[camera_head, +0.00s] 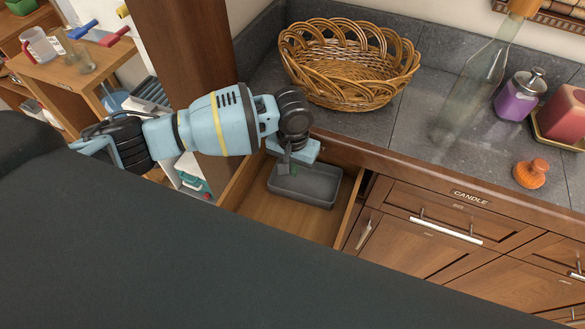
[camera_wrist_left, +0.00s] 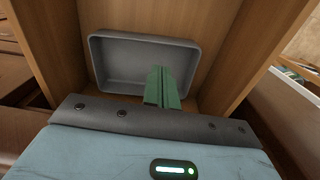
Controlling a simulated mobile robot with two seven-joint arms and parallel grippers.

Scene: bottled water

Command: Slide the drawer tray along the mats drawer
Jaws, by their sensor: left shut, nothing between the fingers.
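The drawer tray (camera_head: 318,186) is a grey, shallow, empty rectangular tray. It lies in the far part of the open wooden drawer (camera_head: 280,218), and it also shows in the left wrist view (camera_wrist_left: 140,62). My left gripper (camera_head: 284,168) reaches down into the drawer over the tray's left side. In the left wrist view its green fingers (camera_wrist_left: 163,88) are together, with nothing between them, and overlap the tray's near wall. I cannot tell whether they touch it. My right gripper is not in view.
A wicker basket (camera_head: 348,68) stands on the grey counter above the drawer. A glass bottle (camera_head: 470,90), a purple jar (camera_head: 518,96) and an orange pumpkin-like object (camera_head: 532,174) stand to its right. The drawer labelled CANDLE (camera_head: 455,213) is closed. The front of the open drawer is bare.

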